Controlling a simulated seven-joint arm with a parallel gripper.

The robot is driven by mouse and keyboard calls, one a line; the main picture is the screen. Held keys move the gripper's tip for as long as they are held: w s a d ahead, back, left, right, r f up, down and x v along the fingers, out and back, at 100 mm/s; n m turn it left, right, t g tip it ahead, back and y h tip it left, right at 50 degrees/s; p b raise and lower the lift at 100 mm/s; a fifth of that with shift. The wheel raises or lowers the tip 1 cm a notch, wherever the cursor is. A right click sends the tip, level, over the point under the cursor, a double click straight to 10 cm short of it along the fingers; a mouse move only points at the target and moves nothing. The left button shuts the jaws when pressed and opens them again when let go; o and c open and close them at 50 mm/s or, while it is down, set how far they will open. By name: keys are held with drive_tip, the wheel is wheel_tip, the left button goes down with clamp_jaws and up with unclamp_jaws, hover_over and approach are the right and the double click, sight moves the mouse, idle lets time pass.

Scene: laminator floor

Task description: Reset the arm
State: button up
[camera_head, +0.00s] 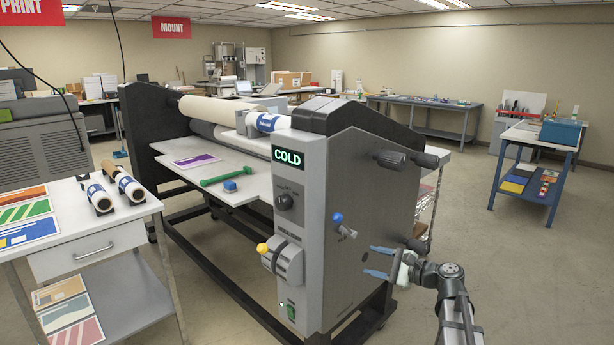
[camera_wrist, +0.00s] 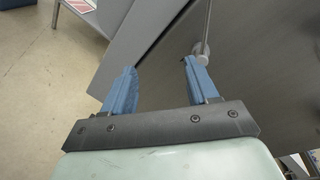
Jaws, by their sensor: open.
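My gripper (camera_head: 379,262) is at the right side panel of the laminator (camera_head: 350,230), in the lower right of the head view. Its two blue fingers are spread apart with nothing between them. In the wrist view my gripper (camera_wrist: 160,88) is also open and empty, in front of the grey panel. A thin rod with a round metal hub (camera_wrist: 200,52) shows close to the right fingertip there; I cannot tell whether they touch. My arm comes in from the lower right of the head view.
The laminator has a lever with a blue knob (camera_head: 337,218), a yellow-knobbed lever (camera_head: 262,248) and a "COLD" display (camera_head: 288,158). A green tool (camera_head: 228,175) lies on its bed. A white table (camera_head: 85,225) stands left, a blue-framed bench (camera_head: 545,133) right. The floor at right is clear.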

drive_tip(key=s+d+f+n+g+h, duration=0.2)
drive_tip(key=s+f+n+g+h, duration=0.3)
drive_tip(key=f, duration=0.7)
drive_tip(key=s+d+f+n+g+h, duration=0.1)
drive_tip(key=s+f+n+h, duration=0.15)
drive_tip(key=s+f, duration=0.65)
drive_tip(key=s+d+f+n+g+h, duration=0.2)
drive_tip(key=s+f+n+g+h, duration=0.15)
drive_tip(key=f, duration=1.05)
drive_tip(key=s+a+f+n+g, duration=0.1)
drive_tip(key=s+a+f+g, duration=0.1)
drive_tip(key=s+f, duration=0.5)
drive_tip(key=s+a+f+n+g+h, duration=0.1)
drive_tip(key=s+f, duration=0.6)
drive_tip(key=s, duration=0.7)
drive_tip(key=s+a+f+n+g+h, duration=0.1)
drive_tip(key=s+a+f+n+g, duration=0.1)
drive_tip(key=s+a+f+g, duration=0.2)
drive_tip(key=s+f, duration=0.3)
drive_tip(key=s, duration=0.4)
drive_tip(key=shift+s+a+f+n, duration=0.2)
drive_tip(key=shift+a+n, duration=0.1)
drive_tip(key=shift+a, duration=0.1)
